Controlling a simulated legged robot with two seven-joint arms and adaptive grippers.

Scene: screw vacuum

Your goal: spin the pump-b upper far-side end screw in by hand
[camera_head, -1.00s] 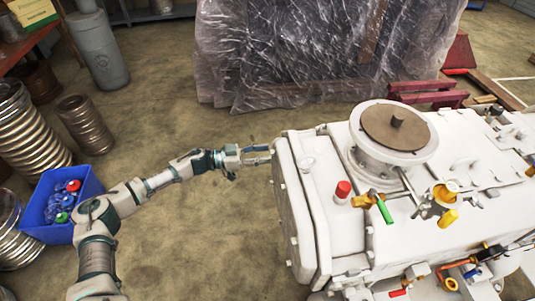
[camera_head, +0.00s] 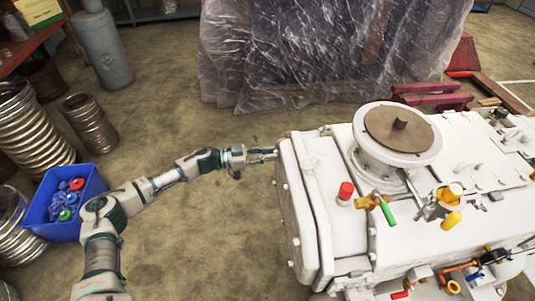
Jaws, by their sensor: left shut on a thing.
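The white pump (camera_head: 350,205) fills the right of the head view, with a round flange on top and an end cover (camera_head: 295,205) facing left. Several small bolt heads show along the edge of that cover. My left gripper (camera_head: 262,155) is at the upper far corner of the end cover, its fingers pointing right at the cover face. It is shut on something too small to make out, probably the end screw. Whether its tip touches the cover cannot be told. My right gripper is out of view.
A blue bin (camera_head: 62,203) with red, blue and green caps stands on the floor at left, beside ribbed metal hoses (camera_head: 88,122). A grey cylinder (camera_head: 103,48) stands behind. A plastic-wrapped load (camera_head: 320,55) stands beyond the pump. Floor between bin and pump is clear.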

